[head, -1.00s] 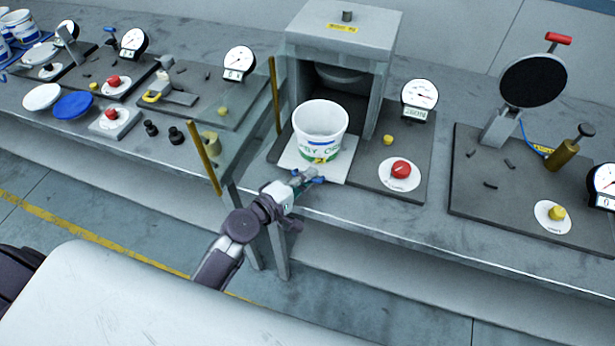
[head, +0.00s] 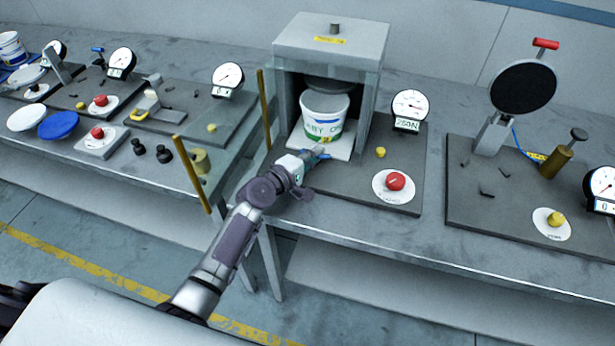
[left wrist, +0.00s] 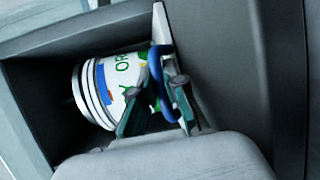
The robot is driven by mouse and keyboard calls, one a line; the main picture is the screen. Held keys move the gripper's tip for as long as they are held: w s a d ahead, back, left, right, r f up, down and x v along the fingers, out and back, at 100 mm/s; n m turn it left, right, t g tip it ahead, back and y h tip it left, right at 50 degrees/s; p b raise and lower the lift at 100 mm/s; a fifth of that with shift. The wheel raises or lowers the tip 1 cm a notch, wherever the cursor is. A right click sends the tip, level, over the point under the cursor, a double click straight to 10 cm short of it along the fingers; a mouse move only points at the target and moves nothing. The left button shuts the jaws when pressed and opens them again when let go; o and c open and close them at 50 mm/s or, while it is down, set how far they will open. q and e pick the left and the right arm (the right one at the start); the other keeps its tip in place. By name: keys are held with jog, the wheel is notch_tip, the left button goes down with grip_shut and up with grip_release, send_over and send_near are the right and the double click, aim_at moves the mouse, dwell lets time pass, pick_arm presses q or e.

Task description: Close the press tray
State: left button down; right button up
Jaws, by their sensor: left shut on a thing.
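The press (head: 330,42) is a grey box-shaped housing with an open front on a dark base. Its white tray (head: 343,153) sits mostly inside, with its front edge at the opening. A white bucket with green lettering (head: 324,112) stands upright on the tray, under the round press plate (head: 331,84). My left gripper (head: 320,154) is at the tray's front edge. In the left wrist view it is shut on the blue tray handle (left wrist: 154,72), and the bucket (left wrist: 112,88) shows just behind. My right gripper is out of view.
A red button (head: 396,181), a yellow knob (head: 380,152) and a gauge (head: 410,104) are right of the tray. A clear guard with a yellow-edged post (head: 192,175) stands to the left. Another station with a round black disc (head: 523,86) is further right.

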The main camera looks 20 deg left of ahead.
aim_at(321, 141)
pick_arm(q)
jog(key=w+b, duration=0.1)
jog(key=w, duration=0.3)
jog(key=shift+w+d+b, duration=0.1)
jog(key=shift+w+b, duration=0.2)
jog(key=shift+w, duration=0.2)
jog(key=shift+r, duration=0.15)
jog(key=c, duration=1.4)
grip_release()
jog(key=shift+w, duration=0.1)
jog(key=shift+o, duration=1)
jog(key=shift+f, duration=0.2)
